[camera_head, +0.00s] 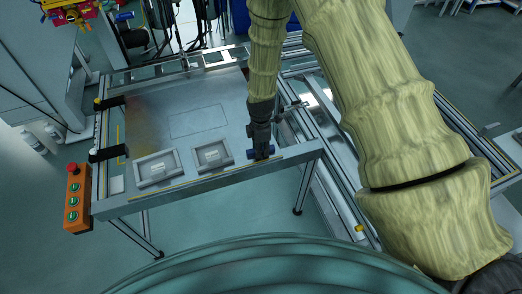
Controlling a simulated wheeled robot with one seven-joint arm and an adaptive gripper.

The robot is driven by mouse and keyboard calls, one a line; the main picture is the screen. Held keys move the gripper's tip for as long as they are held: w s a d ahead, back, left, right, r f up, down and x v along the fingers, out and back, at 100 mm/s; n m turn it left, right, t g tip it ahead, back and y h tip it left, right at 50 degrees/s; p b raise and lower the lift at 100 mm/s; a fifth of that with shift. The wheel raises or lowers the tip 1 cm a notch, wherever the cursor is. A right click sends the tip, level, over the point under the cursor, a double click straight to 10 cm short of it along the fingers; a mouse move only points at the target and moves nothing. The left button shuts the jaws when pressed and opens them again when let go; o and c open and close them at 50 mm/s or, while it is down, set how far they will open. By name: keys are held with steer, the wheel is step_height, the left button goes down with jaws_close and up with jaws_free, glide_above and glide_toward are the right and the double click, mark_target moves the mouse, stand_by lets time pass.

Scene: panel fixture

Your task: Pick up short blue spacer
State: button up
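A short blue spacer (271,150) lies near the front right edge of the metal panel table, to the right of the two grey trays. My gripper (261,152) points down over it, and its dark fingers cover the spacer's middle. Blue shows on both sides of the fingers. The fingers are too small and dark to tell whether they are open or closed on the spacer, or whether it touches the table.
Two grey trays (140,182) (228,156) with pale labels stand along the table's front edge. An orange button box (77,199) hangs at the front left corner. Aluminium rails (316,118) run right of the panel. The panel's middle (190,95) is clear.

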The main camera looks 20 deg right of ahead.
jaws_close()
steer(key=shift+r, duration=0.1)
